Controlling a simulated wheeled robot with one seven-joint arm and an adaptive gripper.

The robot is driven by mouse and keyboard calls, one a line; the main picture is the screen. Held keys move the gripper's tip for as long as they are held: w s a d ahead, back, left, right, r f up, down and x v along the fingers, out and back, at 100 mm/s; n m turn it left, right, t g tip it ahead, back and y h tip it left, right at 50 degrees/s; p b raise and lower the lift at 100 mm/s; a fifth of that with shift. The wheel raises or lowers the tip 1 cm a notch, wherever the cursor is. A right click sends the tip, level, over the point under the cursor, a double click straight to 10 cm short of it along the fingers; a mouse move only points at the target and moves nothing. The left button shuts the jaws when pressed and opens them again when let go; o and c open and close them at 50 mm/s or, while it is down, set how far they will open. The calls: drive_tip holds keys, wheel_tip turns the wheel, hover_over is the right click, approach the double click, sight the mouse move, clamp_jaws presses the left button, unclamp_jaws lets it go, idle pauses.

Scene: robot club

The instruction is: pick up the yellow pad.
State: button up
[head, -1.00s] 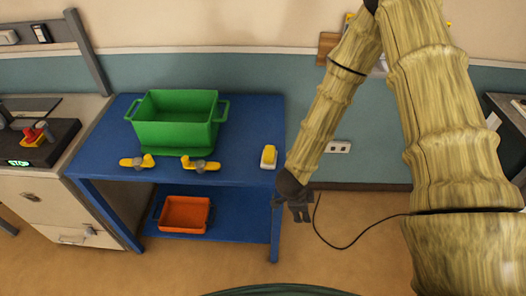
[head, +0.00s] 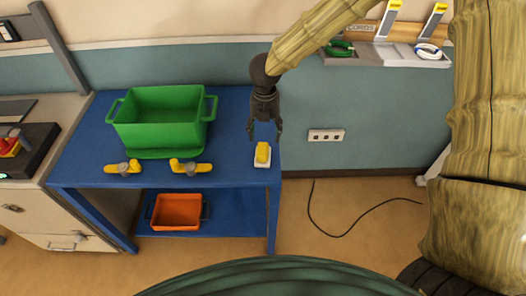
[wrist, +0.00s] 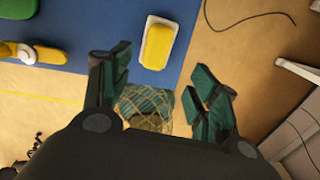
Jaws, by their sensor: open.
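The yellow pad (head: 263,153) has a white base and lies near the right front corner of the blue table (head: 230,172). In the wrist view the yellow pad (wrist: 157,46) lies on the blue surface close to its edge, beyond my fingertips. My gripper (head: 265,132) is open and empty, pointing down above the table's right side, just over and behind the pad in the head view. In the wrist view the two fingers of my gripper (wrist: 160,85) are spread apart, and the pad is not between them.
A green bin (head: 160,130) stands on the table, with two yellow-and-grey parts (head: 123,168) (head: 190,167) in front of it. An orange bin (head: 177,211) sits on the lower shelf. A cable (head: 340,233) lies on the floor at right.

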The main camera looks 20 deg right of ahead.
sight(263, 148)
drive_tip(key=f, duration=0.3)
drive_tip(key=shift+w+a+f+p, duration=0.2)
drive_tip(key=shift+a+f+p, duration=0.1)
drive_tip(key=shift+a, duration=0.1)
drive_tip(key=shift+d+f, duration=0.1)
drive_tip(key=shift+f, duration=0.3)
drive_tip(key=shift+w+d+f+p, duration=0.1)
drive_tip(key=shift+f+p, duration=0.55)
drive_tip(key=shift+f, duration=0.6)
drive_tip(key=shift+w+f+p, duration=0.1)
drive_tip(key=shift+f+p, duration=0.5)
drive_tip(key=shift+f, duration=0.65)
drive_tip(key=c, duration=1.1)
